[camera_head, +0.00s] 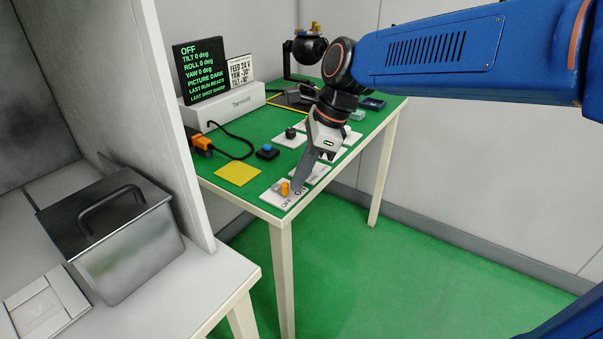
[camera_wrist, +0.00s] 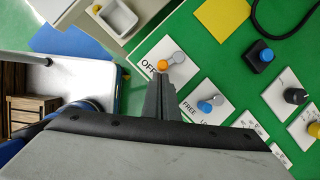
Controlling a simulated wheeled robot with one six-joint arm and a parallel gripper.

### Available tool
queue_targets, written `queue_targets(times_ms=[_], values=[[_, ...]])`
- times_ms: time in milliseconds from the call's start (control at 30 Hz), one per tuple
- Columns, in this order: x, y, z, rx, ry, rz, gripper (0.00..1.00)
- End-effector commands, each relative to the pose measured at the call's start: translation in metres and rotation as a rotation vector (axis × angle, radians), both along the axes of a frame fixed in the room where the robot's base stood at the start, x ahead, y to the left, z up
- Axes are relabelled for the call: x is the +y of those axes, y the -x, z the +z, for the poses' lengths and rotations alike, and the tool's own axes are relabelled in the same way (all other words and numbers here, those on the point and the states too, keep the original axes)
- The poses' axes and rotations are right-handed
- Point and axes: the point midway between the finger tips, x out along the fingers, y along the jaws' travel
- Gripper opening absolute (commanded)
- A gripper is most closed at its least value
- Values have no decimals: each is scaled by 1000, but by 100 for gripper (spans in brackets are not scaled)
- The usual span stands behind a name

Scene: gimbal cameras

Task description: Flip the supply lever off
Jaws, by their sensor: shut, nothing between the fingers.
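The supply lever (camera_head: 285,188) has an orange tip and sits on a white plate at the near corner of the green-topped table. In the wrist view the orange tip (camera_wrist: 163,65) lies beside the OFF label, left of its grey pivot. The black display (camera_head: 201,68) reads OFF and PICTURE DARK.
A blue-tipped lever (camera_wrist: 207,105) marked FREE and LO stands on the neighbouring plate. A yellow square (camera_head: 237,174), a blue button (camera_head: 267,151) and a black knob (camera_head: 290,132) are nearby. A metal bin (camera_head: 125,240) stands on the left counter. The gimbal camera (camera_head: 308,47) is at the back.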

Motion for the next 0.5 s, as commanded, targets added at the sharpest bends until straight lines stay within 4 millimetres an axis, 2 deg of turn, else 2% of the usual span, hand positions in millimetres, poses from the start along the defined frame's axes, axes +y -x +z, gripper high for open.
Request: queue_targets(times_ms=[100, 500], values=[[2, 4, 0, -1, 0, -68, 0], [3, 0, 0, 0, 0, -62, 0]])
